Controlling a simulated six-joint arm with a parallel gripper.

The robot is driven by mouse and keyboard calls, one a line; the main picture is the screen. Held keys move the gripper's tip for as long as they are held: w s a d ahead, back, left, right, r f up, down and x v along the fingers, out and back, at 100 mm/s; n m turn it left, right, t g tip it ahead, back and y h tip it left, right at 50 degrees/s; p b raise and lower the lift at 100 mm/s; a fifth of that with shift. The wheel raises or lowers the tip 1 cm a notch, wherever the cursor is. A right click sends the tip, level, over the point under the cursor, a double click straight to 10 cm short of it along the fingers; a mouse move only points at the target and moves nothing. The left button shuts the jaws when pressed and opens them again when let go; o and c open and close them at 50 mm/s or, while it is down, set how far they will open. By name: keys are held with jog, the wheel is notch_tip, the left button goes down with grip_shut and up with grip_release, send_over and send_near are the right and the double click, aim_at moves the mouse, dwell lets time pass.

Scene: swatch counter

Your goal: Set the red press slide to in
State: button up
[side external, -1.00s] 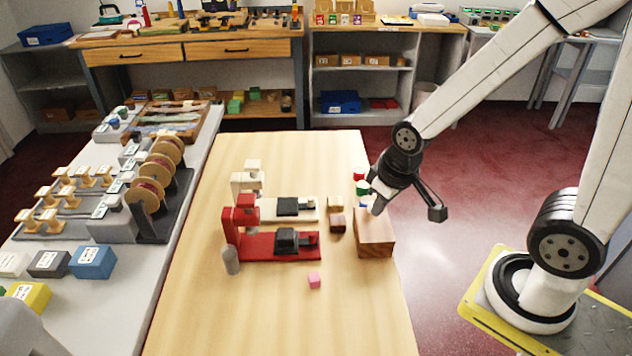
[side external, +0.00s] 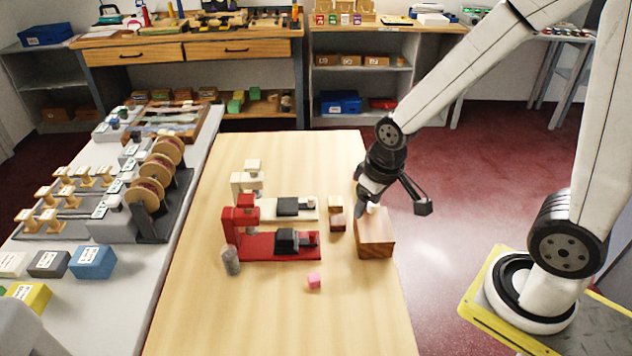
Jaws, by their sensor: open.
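The red press (side external: 240,226) stands on the wooden table, with a red base reaching right. Its dark slide block (side external: 286,241) sits on the right part of that base, apart from the upright. A white press (side external: 246,183) stands just behind it, with its own dark block (side external: 288,206) on a white base. My gripper (side external: 366,212) is open, up and to the right of the red press, over the back of a wooden block (side external: 375,240). It is apart from the red slide. Its fingertips are small and partly hidden by the arm.
The table's front is mostly clear.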

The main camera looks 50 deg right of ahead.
jog(key=w+f+g, duration=0.1)
jog(key=w+f, duration=0.3)
jog(key=w, duration=0.4)
jog(key=g, duration=0.1)
send_over(312, 233)
notch_tip(312, 233, down, 6)
jog(key=shift+s+r, duration=0.1)
jog(key=shift+r, duration=0.15)
jog(key=shift+f, duration=0.15)
jog(key=shift+f, duration=3.8)
grip_shut()
